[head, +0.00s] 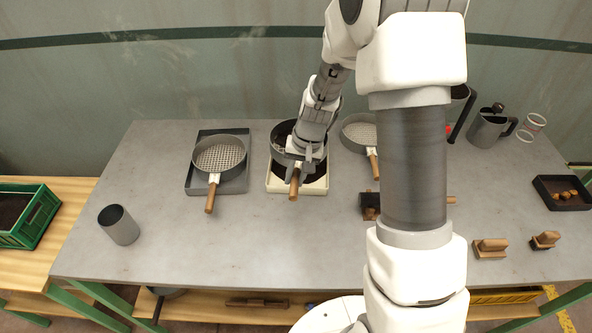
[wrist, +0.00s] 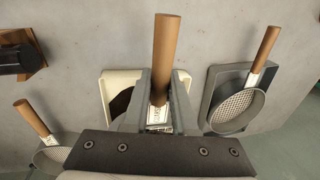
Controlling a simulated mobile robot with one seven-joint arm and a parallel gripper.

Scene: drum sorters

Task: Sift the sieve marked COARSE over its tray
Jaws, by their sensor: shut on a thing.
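My gripper (head: 300,160) is shut on the wooden handle (head: 294,186) of the middle sieve (head: 275,140). This sieve is dark-rimmed and is over a cream tray (head: 322,189) with dark stuff in it. My arm hides much of the sieve, and I cannot tell how high it is above the tray. In the wrist view the handle (wrist: 166,55) stands between the fingers of my gripper (wrist: 162,90), with the cream tray (wrist: 108,82) behind. A white label (wrist: 157,117) by the handle is partly hidden and its word is not readable.
A second sieve (head: 219,155) rests on a grey tray (head: 233,186) to the left. A third sieve (head: 357,133) is to the right, partly behind my arm. A grey cup (head: 118,225) stands at the front left. The table front between them is clear.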

